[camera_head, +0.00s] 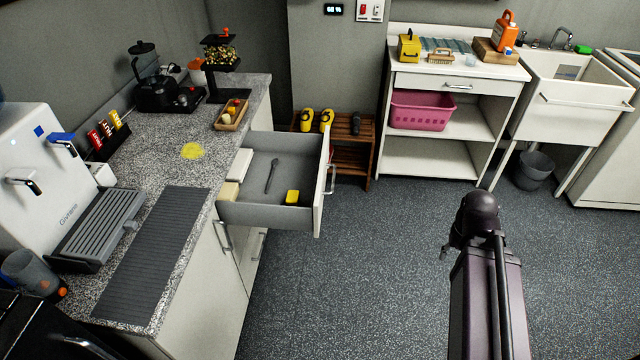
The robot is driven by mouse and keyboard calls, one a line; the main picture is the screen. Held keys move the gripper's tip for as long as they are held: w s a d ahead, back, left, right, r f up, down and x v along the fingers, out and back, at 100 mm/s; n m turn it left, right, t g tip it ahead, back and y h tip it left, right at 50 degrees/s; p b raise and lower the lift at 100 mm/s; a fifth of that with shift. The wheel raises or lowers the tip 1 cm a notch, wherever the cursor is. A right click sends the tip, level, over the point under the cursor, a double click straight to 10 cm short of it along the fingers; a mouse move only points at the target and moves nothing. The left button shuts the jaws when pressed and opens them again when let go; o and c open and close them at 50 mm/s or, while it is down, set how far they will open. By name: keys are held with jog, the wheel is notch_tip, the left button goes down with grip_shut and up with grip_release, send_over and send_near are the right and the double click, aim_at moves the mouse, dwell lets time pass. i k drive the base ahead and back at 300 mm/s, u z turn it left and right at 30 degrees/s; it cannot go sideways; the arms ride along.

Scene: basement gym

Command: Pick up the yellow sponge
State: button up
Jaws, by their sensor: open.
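A small yellow block (292,196), which looks like the sponge, lies on the floor of the open drawer (262,214), near its front right corner. The drawer is pulled out from the counter on the left, and its open top leaves the block in plain sight. A dark grey utensil (272,175) lies in the drawer behind the block. Part of my arm stands at the lower right, apart from the drawer.
A flat yellow patch (192,151) lies on the speckled countertop (160,172), beside a grey ribbed mat (155,255). A water dispenser (45,180) stands at left. A wooden rack (350,152) stands behind the drawer. The floor (370,270) right of the drawer is clear.

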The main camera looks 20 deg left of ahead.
aim_at(293, 196)
jog(key=z, duration=0.6)
jog(key=i, duration=0.95)
jog(key=u, duration=4.9)
jog(key=i, duration=0.1)
jog(key=z, duration=3)
